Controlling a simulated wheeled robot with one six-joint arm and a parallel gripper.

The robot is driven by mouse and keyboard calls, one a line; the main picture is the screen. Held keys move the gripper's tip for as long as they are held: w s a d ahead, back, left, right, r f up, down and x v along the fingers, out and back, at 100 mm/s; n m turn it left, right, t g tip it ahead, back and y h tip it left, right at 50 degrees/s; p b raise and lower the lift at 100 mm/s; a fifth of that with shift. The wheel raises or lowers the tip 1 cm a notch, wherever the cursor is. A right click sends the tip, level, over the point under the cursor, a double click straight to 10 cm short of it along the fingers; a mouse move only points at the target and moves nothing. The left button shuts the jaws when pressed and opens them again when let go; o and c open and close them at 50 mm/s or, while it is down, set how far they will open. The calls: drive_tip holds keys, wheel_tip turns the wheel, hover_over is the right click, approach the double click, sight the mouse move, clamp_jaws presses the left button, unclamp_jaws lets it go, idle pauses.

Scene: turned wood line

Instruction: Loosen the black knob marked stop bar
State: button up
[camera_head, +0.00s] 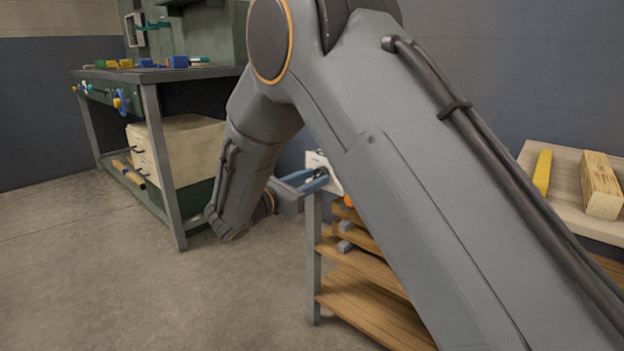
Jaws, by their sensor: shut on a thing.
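My gripper (318,180), with blue-grey fingers, reaches right from my wrist to the front of a small white unit (318,160) at the near bench's left end. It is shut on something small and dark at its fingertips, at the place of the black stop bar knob. The knob's outline and its marking cannot be made out at this size. My own arm crosses the middle and right of the view and hides most of the unit and the bench behind it.
The near bench has wooden shelves (365,310). A yellow bar (542,172) and a wood block (601,185) lie on its pale top (570,215). A dark green workbench (150,72) with coloured items and a drawer box (180,150) stands at the left. The floor (90,270) between is clear.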

drive_tip(key=shift+r+n+p, duration=0.15)
drive_tip(key=shift+n+p, duration=0.15)
drive_tip(key=shift+p, duration=0.35)
drive_tip(key=n+p, duration=0.2)
drive_tip(key=p, duration=0.3)
drive_tip(key=shift+s+n, duration=0.1)
drive_tip(key=shift+n, duration=0.3)
drive_tip(key=n+p, duration=0.4)
drive_tip(key=p, duration=0.1)
drive_tip(key=n+p, duration=0.4)
drive_tip(key=n, duration=0.1)
drive_tip(key=shift+n+p, duration=0.3)
drive_tip(key=shift+n, duration=0.1)
drive_tip(key=shift+n+p, duration=1)
drive_tip(key=shift+n, duration=1.3)
drive_tip(key=o, duration=1)
drive_tip(key=shift+o, duration=0.2)
